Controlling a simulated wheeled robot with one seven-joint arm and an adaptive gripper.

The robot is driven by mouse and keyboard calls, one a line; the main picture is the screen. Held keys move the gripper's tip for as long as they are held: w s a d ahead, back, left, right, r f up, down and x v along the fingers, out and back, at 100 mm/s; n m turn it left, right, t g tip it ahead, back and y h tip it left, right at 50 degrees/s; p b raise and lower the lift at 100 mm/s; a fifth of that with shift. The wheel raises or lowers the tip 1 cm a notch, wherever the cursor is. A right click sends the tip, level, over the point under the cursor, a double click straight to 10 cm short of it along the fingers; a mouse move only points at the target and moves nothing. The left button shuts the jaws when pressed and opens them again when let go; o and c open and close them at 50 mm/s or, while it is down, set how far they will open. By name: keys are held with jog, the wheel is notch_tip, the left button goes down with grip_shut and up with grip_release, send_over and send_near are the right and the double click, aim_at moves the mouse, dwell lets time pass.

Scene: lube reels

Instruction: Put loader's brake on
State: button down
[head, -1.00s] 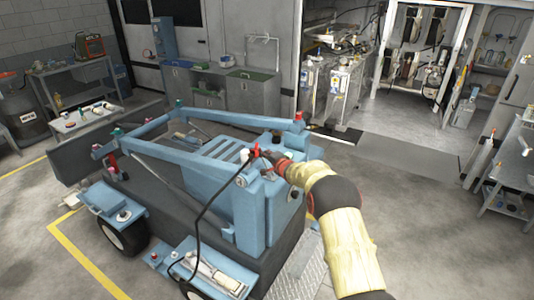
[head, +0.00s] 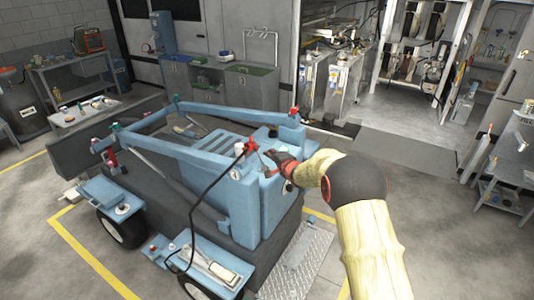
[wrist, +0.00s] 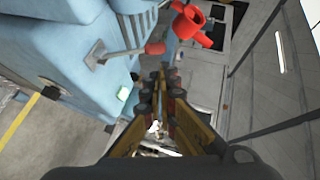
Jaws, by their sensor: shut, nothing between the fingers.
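The blue loader (head: 225,165) stands in the middle of the head view. In the wrist view its blue body (wrist: 60,50) fills the upper left. A short grey lever with a red knob (wrist: 155,48) sticks out from it; it may be the brake, but no label shows. A separate red fitting (wrist: 190,25) is just above and right of the knob. My gripper (wrist: 162,85) is shut and empty, with its fingertips below the knob and apart from it. In the head view my gripper (head: 279,160) is at the loader's right end, close to its body.
A metal tread plate (head: 300,258) lies by the loader's near right corner. A side table (head: 515,165) stands at far right. The floor between is open.

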jog(key=shift+v, duration=0.85)
